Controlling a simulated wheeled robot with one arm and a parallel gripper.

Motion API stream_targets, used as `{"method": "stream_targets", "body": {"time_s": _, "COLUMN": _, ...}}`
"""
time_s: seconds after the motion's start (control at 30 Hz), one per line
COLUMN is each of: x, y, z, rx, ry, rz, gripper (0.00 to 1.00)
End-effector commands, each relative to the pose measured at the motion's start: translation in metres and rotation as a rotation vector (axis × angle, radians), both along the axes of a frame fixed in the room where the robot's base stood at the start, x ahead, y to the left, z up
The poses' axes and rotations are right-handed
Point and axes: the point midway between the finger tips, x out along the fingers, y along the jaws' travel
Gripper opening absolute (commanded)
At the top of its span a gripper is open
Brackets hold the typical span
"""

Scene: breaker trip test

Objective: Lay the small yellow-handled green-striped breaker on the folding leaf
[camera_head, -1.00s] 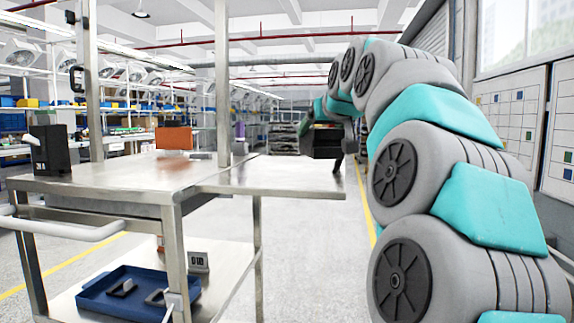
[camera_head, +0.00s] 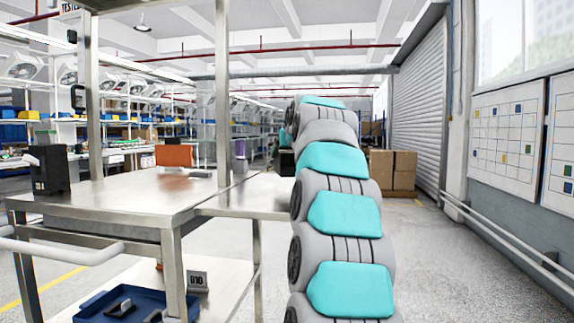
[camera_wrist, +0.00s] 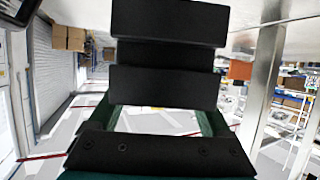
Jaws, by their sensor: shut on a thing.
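In the wrist view my gripper (camera_wrist: 165,54) shows as two black finger pads, closed with a dark block (camera_wrist: 165,55) between them. No yellow handle or green stripe shows on the block, so I cannot tell which breaker it is. In the head view my arm hides most of the gripper; only a dark part shows left of the arm. The folding leaf (camera_head: 243,199) extends to the right of the metal workbench, level with its top. My arm covers its right part. I cannot tell how far above the leaf the gripper is.
Upright metal posts stand at the bench.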

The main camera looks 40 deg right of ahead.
Motion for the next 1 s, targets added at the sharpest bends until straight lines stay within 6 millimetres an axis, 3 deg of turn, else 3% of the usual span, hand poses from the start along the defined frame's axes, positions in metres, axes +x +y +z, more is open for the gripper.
{"method": "stream_targets", "body": {"time_s": 0.33, "x": 0.007, "y": -0.001, "z": -0.005, "rx": 0.001, "ry": 0.001, "rz": 0.001, "gripper": 0.0}}
{"method": "stream_targets", "body": {"time_s": 0.67, "x": 0.007, "y": -0.001, "z": -0.031, "rx": 0.003, "ry": 0.004, "rz": 0.001, "gripper": 0.0}}
{"method": "stream_targets", "body": {"time_s": 1.0, "x": 0.007, "y": -0.001, "z": -0.036, "rx": 0.0, "ry": 0.0, "rz": 0.001, "gripper": 0.0}}
